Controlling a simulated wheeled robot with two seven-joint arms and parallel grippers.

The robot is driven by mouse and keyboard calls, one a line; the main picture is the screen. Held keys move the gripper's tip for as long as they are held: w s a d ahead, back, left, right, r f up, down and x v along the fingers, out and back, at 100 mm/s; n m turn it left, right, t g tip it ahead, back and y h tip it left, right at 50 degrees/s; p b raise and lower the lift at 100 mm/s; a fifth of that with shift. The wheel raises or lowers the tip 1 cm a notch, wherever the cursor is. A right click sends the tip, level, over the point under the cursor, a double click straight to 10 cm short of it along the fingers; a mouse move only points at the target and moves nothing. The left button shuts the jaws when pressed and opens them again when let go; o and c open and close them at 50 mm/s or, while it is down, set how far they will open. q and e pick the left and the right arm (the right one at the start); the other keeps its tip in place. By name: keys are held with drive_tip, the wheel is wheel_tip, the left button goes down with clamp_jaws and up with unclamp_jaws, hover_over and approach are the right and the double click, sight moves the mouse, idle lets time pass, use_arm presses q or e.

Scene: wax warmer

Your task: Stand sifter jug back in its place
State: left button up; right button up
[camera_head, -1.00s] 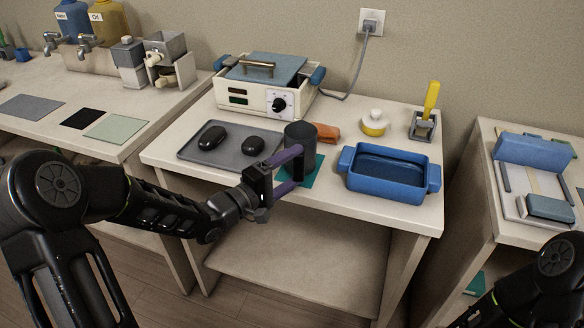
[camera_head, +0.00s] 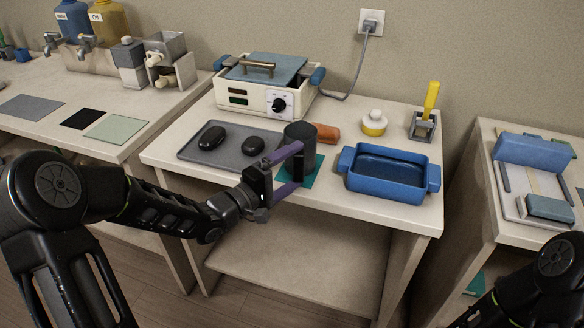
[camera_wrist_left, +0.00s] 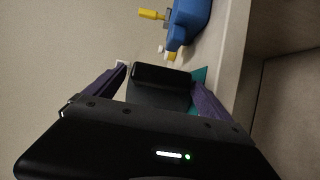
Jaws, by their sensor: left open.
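The sifter jug (camera_head: 300,138) is a dark grey cylinder with a dark handle toward me. It stands upright on the table, over a teal square mat (camera_head: 314,176) that shows at its right and front. My left gripper (camera_head: 293,168) is open, its two purple fingers on either side of the handle. In the left wrist view, the dark handle (camera_wrist_left: 160,76) lies between the fingers; whether either finger touches it I cannot tell. My right gripper is out of view; only part of that arm shows at the lower right.
A grey tray (camera_head: 228,160) with two black stones is left of the jug. A blue basin (camera_head: 388,190) is to the right and the wax warmer (camera_head: 268,90) behind. An orange-brown roll (camera_head: 327,133) lies close behind the jug. The table's front edge is near.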

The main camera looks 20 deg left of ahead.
use_arm(q)
drive_tip(key=shift+s+f, duration=0.15)
drive_tip(key=p+v, duration=0.3)
drive_tip(key=v, duration=0.4)
drive_tip(key=shift+s+a, duration=0.25)
drive_tip(key=shift+a, duration=0.05)
idle(1.0)
drive_tip(key=shift+s, duration=0.1)
idle(0.3)
drive_tip(key=v, duration=0.7)
drive_tip(key=shift+s+a, duration=0.2)
drive_tip(key=shift+s, duration=0.1)
idle(0.4)
